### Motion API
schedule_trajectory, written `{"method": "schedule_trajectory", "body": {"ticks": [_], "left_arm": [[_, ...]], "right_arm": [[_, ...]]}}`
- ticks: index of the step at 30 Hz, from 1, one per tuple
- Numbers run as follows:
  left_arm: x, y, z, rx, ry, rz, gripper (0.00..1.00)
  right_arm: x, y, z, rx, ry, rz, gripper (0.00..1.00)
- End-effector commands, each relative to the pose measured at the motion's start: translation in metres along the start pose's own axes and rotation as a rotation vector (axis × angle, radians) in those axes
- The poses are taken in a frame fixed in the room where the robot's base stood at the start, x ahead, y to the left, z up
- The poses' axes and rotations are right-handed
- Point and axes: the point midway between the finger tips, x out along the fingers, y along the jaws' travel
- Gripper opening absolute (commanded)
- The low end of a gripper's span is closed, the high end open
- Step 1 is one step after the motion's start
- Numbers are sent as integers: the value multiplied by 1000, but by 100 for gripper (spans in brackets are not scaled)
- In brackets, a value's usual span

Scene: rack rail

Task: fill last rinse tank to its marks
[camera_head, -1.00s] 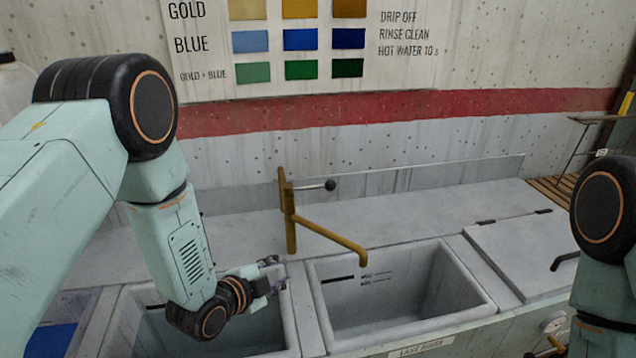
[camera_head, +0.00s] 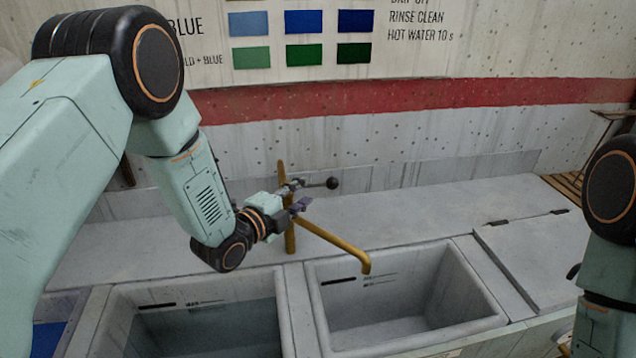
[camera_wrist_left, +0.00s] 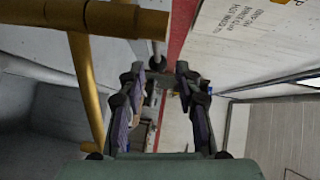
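The last rinse tank (camera_head: 473,290) is the right-hand open basin, with dark level marks (camera_head: 378,280) on its inner back wall. I see no clear water surface in it. A brass tap (camera_head: 345,252) stands behind the tanks, its spout over this tank's back left corner. Its lever ends in a black ball (camera_head: 333,183) pointing right. My left gripper (camera_head: 302,196) is in front of the tap post, just below the lever. My right gripper is out of view.
A left-hand tank (camera_head: 205,330) holds water. A closed lid (camera_head: 530,255) lies right of the last rinse tank. The counter (camera_head: 420,205) behind is clear, with a concrete wall and colour chart (camera_head: 300,25) beyond. My right arm stands at the right edge.

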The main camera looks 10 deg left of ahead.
Motion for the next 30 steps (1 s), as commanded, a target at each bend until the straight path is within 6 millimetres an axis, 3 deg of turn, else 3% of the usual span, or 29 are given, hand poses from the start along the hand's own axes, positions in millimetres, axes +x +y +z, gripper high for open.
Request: {"method": "schedule_trajectory", "body": {"ticks": [6, 12, 25, 30], "left_arm": [[33, 1, -2, 0, 2, 1, 34], [54, 1, -2, -1, 2, 1, 34], [64, 0, -1, -3, 1, 2, 34], [64, 0, -1, -3, 0, 2, 19]], "right_arm": [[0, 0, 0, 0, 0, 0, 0], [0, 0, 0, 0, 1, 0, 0], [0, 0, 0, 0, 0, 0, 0], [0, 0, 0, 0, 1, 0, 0]]}}
